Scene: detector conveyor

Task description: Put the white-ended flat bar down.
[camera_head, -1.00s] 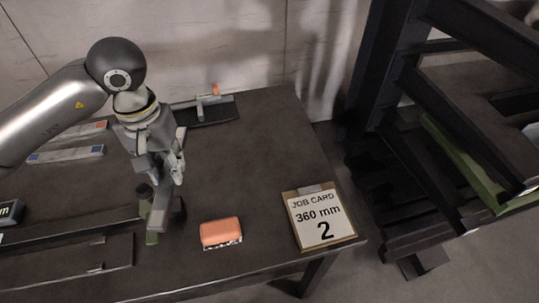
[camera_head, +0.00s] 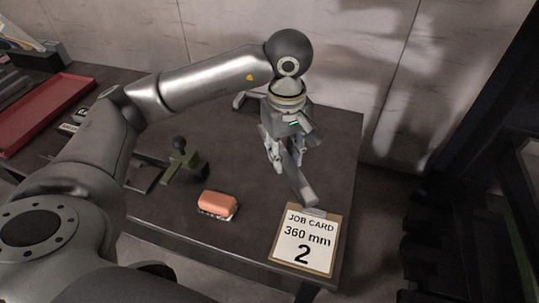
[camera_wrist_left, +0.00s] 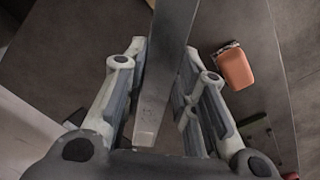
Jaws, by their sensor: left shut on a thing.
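My left gripper (camera_head: 282,162) is shut on a long grey flat bar (camera_head: 301,186) above the right part of the dark table (camera_head: 330,165). In the head view the bar slants down from the fingers toward the top of the job card (camera_head: 304,242); I cannot tell whether it touches anything. In the left wrist view the bar (camera_wrist_left: 160,75) runs between the fingers (camera_wrist_left: 163,52), with a paler end near the palm. My right gripper is not in view.
An orange block (camera_head: 217,201) lies on the table left of the card. A green fixture with a dark knob (camera_head: 182,163) stands further left. A red tray (camera_head: 45,112) is at far left. Table space between the block and the gripper is clear.

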